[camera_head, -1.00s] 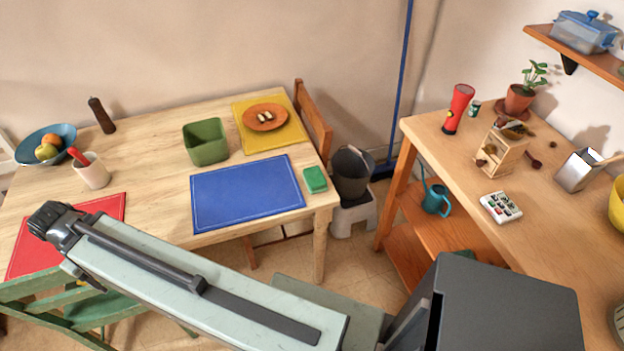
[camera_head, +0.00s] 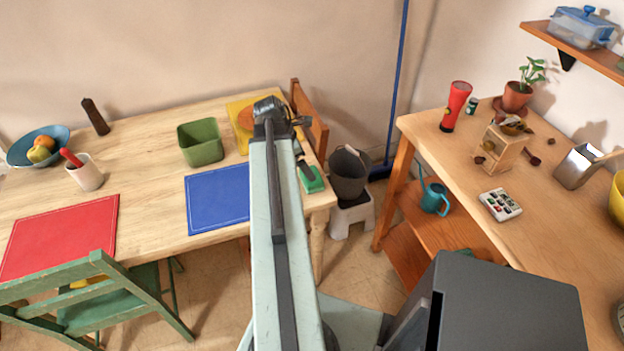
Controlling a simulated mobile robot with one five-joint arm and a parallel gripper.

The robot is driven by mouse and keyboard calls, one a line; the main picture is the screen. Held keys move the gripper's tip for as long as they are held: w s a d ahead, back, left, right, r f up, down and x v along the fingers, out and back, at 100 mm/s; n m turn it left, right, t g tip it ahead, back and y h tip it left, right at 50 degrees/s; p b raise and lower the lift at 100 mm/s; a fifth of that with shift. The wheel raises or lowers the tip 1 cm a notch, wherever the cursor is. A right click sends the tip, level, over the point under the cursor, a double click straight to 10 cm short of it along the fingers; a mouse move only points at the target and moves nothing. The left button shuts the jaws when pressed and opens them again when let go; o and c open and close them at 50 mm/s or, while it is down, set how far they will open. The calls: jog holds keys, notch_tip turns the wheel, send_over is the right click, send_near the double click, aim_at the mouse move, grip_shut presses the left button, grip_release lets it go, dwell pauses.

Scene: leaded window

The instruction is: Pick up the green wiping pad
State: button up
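The green wiping pad (camera_head: 315,184) lies near the right edge of the wooden table, to the right of the blue placemat (camera_head: 212,199). My arm reaches up the picture across the placemat, and its far end is left of and beyond the pad. A dark part at the end of my arm, which looks like my gripper (camera_head: 305,168), shows over the far left part of the pad. The arm hides most of it. I cannot tell whether its fingers are open or touch the pad.
A green square container (camera_head: 200,142) stands left of my arm. The yellow placemat (camera_head: 238,118) and its plate are partly hidden behind the arm. A wooden chair (camera_head: 312,128) and a dark bucket (camera_head: 349,172) on a stool stand beyond the table's right edge.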

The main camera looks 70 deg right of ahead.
jog(key=b+x, duration=0.7)
jog(key=x, duration=0.1)
jog(key=shift+w+a+f, duration=0.1)
jog(key=shift+w+a, duration=0.05)
jog(key=c, duration=1.3)
jog(key=shift+o, duration=0.2)
notch_tip(320, 180, up, 10)
jog(key=p, duration=1)
jog(key=shift+r, duration=0.25)
